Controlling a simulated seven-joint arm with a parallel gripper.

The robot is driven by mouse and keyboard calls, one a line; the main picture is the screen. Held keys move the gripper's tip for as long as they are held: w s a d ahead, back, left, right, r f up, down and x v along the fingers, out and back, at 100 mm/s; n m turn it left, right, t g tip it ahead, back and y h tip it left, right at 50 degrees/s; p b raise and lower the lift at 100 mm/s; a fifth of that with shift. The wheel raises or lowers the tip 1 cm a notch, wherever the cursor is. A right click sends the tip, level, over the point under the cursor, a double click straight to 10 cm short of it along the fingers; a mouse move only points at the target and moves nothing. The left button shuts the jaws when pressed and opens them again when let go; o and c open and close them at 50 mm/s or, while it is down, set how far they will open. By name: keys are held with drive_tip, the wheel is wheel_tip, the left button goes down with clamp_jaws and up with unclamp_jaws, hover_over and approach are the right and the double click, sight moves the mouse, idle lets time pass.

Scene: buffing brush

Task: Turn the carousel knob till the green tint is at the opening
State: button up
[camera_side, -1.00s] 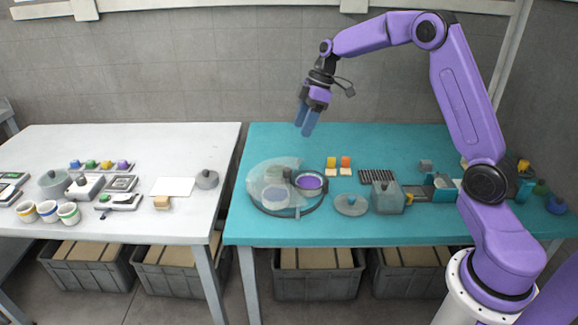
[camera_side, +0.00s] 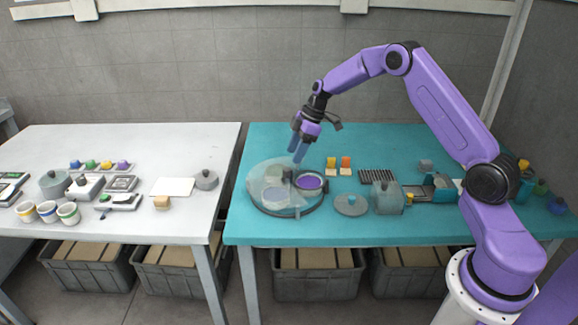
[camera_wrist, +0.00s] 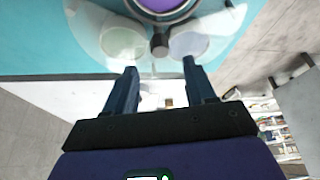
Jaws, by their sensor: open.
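The carousel (camera_side: 287,208) sits on the teal table under a clear domed cover. A purple tint (camera_side: 309,182) shows at the opening on its right; it is also at the top edge of the wrist view (camera_wrist: 162,5). The dark knob (camera_wrist: 159,46) stands at the carousel's middle. In the wrist view, a pale green tint (camera_wrist: 122,42) lies under the cover left of the knob, and a pale bluish one (camera_wrist: 188,44) lies right of it. My gripper (camera_side: 298,155) is open and empty above the carousel; its fingertips (camera_wrist: 158,70) are apart, with the knob beyond the gap.
A grey lidded dish (camera_side: 351,205) and a grey box (camera_side: 387,197) stand right of the carousel. Yellow (camera_side: 331,162) and orange (camera_side: 346,162) blocks and a dark slotted rack (camera_side: 377,176) are behind. A white table (camera_side: 150,215) with several items is on the left.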

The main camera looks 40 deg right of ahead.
sight(287, 169)
drive_tip(key=x, duration=0.6)
clamp_jaws()
